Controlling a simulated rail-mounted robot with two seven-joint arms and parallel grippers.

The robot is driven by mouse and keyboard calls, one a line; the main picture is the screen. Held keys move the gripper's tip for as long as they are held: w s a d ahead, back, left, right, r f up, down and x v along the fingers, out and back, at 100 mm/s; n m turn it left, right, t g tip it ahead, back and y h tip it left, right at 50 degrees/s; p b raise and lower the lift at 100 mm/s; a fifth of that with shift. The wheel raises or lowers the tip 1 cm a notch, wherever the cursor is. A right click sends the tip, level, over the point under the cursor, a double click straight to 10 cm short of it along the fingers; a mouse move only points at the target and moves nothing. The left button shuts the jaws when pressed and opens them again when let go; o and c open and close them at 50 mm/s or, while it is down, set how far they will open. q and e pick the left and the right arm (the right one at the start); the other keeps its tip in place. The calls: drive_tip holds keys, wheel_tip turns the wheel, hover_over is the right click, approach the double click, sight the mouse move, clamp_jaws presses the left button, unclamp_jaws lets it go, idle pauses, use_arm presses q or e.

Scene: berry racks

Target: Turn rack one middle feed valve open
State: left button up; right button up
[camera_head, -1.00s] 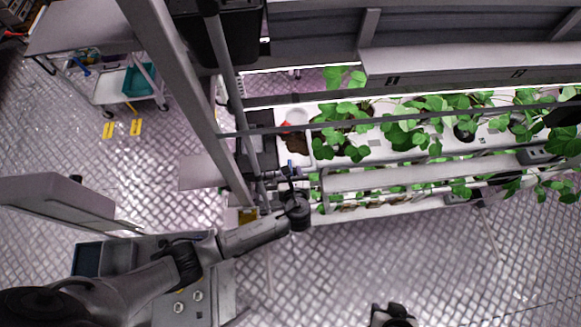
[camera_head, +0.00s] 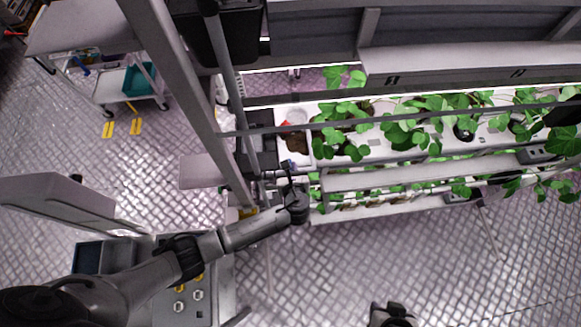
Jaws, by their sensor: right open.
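A small blue valve handle (camera_head: 289,163) shows at the left end of the planted rack (camera_head: 390,180), beside a dark box. Its exact turn is too small to tell. My left arm reaches in from the left, and its gripper (camera_head: 286,180) is right by the blue handle. The wrist and dark fittings partly hide its fingers, so I cannot tell whether it is open or touching the handle. My right gripper (camera_head: 392,314) is at the bottom edge, open and empty, well away from the rack.
Green plants (camera_head: 405,130) fill the rack's white troughs. A grey upright post (camera_head: 190,100) stands close left of the valve area. A cart with a teal bin (camera_head: 139,79) is at the upper left. The metal floor is clear at the lower right.

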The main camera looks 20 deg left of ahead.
use_arm(q)
drive_tip(key=shift+n+y, duration=0.3)
clamp_jaws()
drive_tip(key=n+g+y, duration=0.2)
drive_tip(key=n, duration=0.1)
drive_tip(key=shift+w+d+g+y, duration=0.2)
drive_tip(key=shift+g+y, duration=0.1)
drive_tip(key=shift+y, duration=0.1)
drive_tip(key=n+g+y, duration=0.2)
drive_tip(key=n+g, duration=0.1)
drive_tip(key=shift+w+d+n+g+b, duration=0.1)
drive_tip(key=shift+n+g+b, duration=0.2)
drive_tip(key=shift+b, duration=0.1)
drive_tip(key=n+g+y+b, duration=0.1)
drive_tip(key=n+g, duration=0.1)
drive_tip(key=g, duration=0.1)
drive_tip(key=shift+w+f+n+b, duration=0.1)
drive_tip(key=shift+n+b, duration=0.2)
drive_tip(key=shift+n, duration=0.1)
drive_tip(key=n+g+b, duration=0.2)
drive_tip(key=n+g, duration=0.1)
drive_tip(key=g, duration=0.1)
drive_tip(key=shift+w+b, duration=0.2)
drive_tip(key=shift+b, duration=0.1)
drive_tip(key=shift+n+g+b, duration=0.45)
drive_tip(key=shift+n+g, duration=0.65)
drive_tip(key=shift+g, duration=0.1)
drive_tip(key=shift+w+r+n+g+b, duration=0.1)
drive_tip(key=shift+r+n+g+b, duration=0.2)
drive_tip(key=shift+n+g, duration=0.4)
